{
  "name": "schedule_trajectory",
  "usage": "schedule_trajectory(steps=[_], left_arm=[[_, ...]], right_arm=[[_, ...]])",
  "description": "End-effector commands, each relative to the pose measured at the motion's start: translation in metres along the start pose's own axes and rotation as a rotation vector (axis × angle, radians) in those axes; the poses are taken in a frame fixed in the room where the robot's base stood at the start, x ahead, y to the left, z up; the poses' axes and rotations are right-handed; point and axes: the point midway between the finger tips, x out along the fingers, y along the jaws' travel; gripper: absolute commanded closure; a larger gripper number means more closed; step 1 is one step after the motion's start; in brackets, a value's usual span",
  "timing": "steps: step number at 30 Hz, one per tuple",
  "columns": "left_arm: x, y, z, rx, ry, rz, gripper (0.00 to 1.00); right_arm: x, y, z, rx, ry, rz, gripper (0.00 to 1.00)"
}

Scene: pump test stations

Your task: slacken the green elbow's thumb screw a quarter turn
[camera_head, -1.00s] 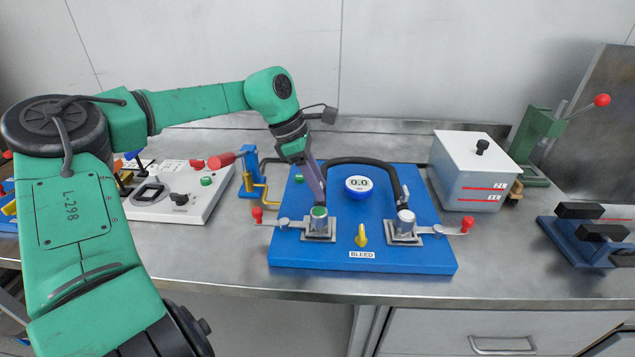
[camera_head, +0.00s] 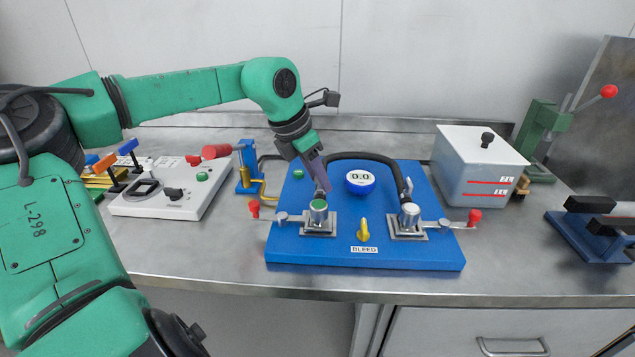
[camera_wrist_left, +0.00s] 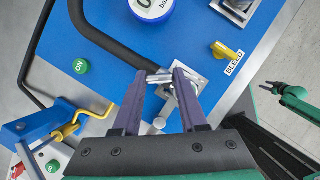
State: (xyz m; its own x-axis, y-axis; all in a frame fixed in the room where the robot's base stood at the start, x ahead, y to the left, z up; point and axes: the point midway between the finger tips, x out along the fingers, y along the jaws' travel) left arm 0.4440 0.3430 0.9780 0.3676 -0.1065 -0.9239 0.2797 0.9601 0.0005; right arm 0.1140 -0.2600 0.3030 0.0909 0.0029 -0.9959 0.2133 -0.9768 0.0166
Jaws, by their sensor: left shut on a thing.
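The green elbow (camera_head: 318,209) is a silver fitting with a green cap, on the left of the blue pump board (camera_head: 290,251). My left gripper (camera_head: 321,189) reaches down from the upper left, its purple fingers just behind the cap. In the left wrist view its fingertips (camera_wrist_left: 167,76) are shut on a small silver part at the hose end of the elbow, which looks like the thumb screw (camera_wrist_left: 160,79). The fingers hide part of it, and its turn angle cannot be read.
A black hose (camera_head: 358,160) arches behind the gauge (camera_head: 360,181) to a second silver elbow (camera_head: 409,215). A yellow bleed valve (camera_head: 363,229) and red-tipped levers stand close by. A white panel (camera_head: 170,195) is left; a grey box (camera_head: 477,168) is right.

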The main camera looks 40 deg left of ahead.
Motion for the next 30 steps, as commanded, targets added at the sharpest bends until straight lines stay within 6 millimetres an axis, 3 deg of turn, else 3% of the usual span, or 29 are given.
schedule_trajectory(steps=[15, 30], left_arm=[[0.003, -0.003, 0.0, -0.449, 0.0, 0.192, 1.0], [0.002, -0.004, 0.002, -0.77, -0.001, 0.321, 1.0]], right_arm=[[0.036, -0.001, 0.003, 0.0, 0.001, 0.0, 0.5], [0.054, -0.001, 0.004, 0.001, 0.001, 0.0, 0.5]])
